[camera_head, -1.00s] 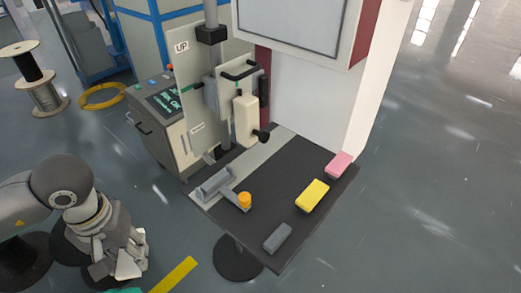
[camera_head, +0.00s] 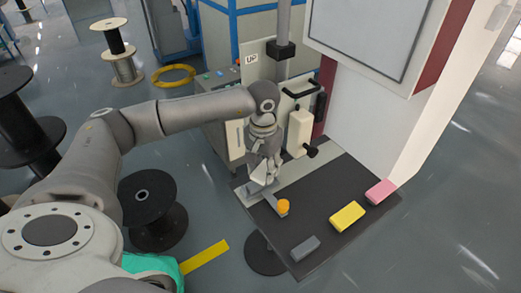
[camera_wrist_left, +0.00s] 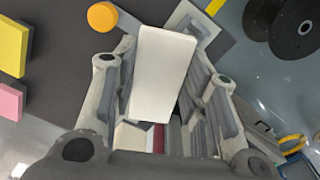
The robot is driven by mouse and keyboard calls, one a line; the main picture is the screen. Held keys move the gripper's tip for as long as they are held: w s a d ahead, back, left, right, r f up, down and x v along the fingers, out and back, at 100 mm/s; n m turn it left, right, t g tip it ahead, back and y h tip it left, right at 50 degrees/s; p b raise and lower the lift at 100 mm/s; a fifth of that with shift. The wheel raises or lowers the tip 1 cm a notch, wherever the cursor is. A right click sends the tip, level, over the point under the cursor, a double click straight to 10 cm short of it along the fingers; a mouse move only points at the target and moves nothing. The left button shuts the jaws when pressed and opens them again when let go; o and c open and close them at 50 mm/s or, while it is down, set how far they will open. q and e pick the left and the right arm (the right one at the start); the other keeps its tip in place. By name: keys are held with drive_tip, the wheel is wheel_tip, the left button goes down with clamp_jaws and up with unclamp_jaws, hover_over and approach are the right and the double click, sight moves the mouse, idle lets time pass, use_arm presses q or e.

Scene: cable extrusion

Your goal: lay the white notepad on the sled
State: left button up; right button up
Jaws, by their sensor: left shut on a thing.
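The white notepad (camera_wrist_left: 163,70) is a flat pale block between the fingers of my left gripper (camera_head: 261,172), which is shut on it. In the head view my left gripper hangs over the left end of the dark table, at the grey sled (camera_head: 247,188). The gripper and notepad hide much of the sled. In the left wrist view a part of the sled (camera_wrist_left: 211,24) shows beyond the notepad's far end. I cannot tell whether the notepad touches the sled. My right gripper is not in view.
An orange knob (camera_head: 283,206) stands beside the sled. A grey block (camera_head: 305,249), a yellow block (camera_head: 347,216) and a pink block (camera_head: 381,191) lie along the table's right side. An upright machine plate with a black handle (camera_head: 299,87) rises behind the gripper.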

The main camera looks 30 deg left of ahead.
sight(257, 185)
use_arm(q)
drive_tip(key=a+f, duration=0.1)
drive_tip(key=w+a, duration=0.1)
drive_tip(key=a, duration=0.1)
drive_tip(key=shift+w+f, duration=0.1)
drive_tip(key=shift+f, duration=0.3)
drive_tip(key=shift+f+b, duration=1.25)
drive_tip(key=shift+f, duration=1.35)
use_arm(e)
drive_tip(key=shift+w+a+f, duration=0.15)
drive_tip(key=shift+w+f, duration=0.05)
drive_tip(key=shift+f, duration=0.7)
use_arm(q)
drive_tip(key=shift+f, duration=0.15)
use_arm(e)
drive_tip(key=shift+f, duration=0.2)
use_arm(q)
drive_tip(key=o, duration=1.1)
